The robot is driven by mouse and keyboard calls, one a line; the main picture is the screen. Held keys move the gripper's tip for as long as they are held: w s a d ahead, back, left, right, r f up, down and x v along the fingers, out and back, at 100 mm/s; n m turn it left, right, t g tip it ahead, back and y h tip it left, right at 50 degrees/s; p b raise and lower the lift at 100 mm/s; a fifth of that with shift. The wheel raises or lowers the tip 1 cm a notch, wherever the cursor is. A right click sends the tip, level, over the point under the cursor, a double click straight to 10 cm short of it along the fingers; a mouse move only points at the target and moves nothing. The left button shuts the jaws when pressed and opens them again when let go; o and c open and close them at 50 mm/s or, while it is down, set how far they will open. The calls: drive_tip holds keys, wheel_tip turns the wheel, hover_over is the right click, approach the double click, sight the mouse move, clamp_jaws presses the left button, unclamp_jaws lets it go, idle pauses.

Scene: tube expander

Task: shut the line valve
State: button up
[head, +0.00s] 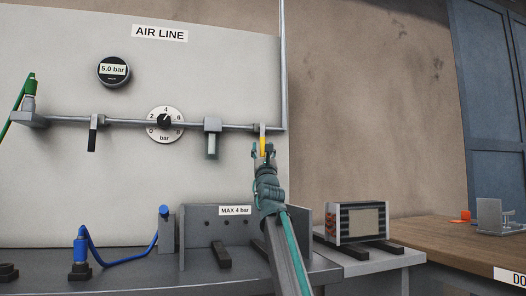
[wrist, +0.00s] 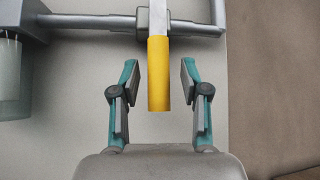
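A valve lever with a yellow sleeve (head: 263,145) hangs straight down from the right end of the horizontal air pipe, square to the pipe. In the wrist view the yellow lever (wrist: 158,85) stands in the middle of the picture. My gripper (head: 263,154) is at the lower end of this lever. In the wrist view my gripper (wrist: 159,78) is open, with one finger on each side of the lever and a clear gap on both sides. I cannot tell the exact depth between fingertips and lever.
Along the pipe (head: 135,122) are a black-handled lever (head: 92,140), a round dial (head: 165,124) and a filter bowl (head: 212,145) left of my gripper. A digital gauge (head: 113,70) reads 5.0 bar. A grey block labelled MAX 4 bar (head: 200,245) stands on the bench below.

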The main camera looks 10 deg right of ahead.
drive_tip(key=shift+s+f, duration=0.15)
drive_tip(key=d+v, duration=0.1)
drive_tip(key=v, duration=1)
drive_tip(key=shift+s+a+f, duration=0.2)
drive_tip(key=shift+a+f, duration=0.1)
drive_tip(key=shift+a, duration=0.25)
drive_tip(key=shift+r, duration=0.1)
